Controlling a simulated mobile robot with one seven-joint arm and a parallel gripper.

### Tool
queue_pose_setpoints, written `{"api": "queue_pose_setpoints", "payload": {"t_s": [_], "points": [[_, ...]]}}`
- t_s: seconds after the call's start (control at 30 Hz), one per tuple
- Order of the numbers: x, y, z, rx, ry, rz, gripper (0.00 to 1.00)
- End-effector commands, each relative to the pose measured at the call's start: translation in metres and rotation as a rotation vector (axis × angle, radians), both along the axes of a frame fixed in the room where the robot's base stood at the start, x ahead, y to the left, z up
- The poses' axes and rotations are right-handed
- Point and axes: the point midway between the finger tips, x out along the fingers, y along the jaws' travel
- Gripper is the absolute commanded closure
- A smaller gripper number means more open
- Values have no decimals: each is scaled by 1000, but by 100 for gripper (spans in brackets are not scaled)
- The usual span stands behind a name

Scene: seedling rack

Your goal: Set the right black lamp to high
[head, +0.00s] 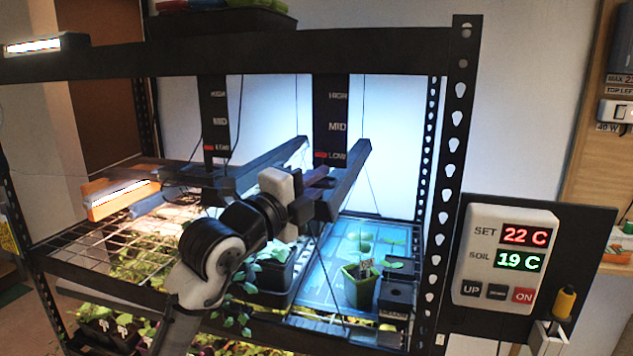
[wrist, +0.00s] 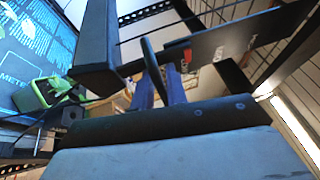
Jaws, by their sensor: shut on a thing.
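The right black lamp (head: 349,172) is a long dark bar hanging on thin cords in the head view, over the blue-lit mat. Behind it is a black scale plate (head: 333,110) marked HIGH, MID and LOW, with a red pointer (head: 320,154) at LOW. In the wrist view the lamp bar (wrist: 95,45) is close at upper left, and the plate (wrist: 235,40) runs to the right. My gripper (wrist: 160,88) has its blue fingers shut on a thin dark handle (wrist: 151,62) beside the lamp. In the head view my wrist hides most of the fingers.
A second black lamp (head: 270,163) hangs to the left, its pointer (head: 210,148) also at LOW. Below the right lamp stand a green pot (head: 358,288) and a dark box (head: 396,294). A perforated rack post (head: 452,150) and a control panel (head: 508,255) are to the right.

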Motion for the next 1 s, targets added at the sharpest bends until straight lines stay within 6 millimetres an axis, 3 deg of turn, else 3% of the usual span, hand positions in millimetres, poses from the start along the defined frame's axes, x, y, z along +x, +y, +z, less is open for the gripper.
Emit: {"api": "queue_pose_setpoints", "payload": {"t_s": [0.17,0.5,0.6,0.97,1.0], "points": [[-1,0,8,-1,-7,-1,100],[-1,-1,89,-4,-11,-2,100],[-1,-1,103,-3,-10,-2,100],[-1,2,111,-4,-16,4,100],[-1,2,111,-4,-16,5,85]]}}
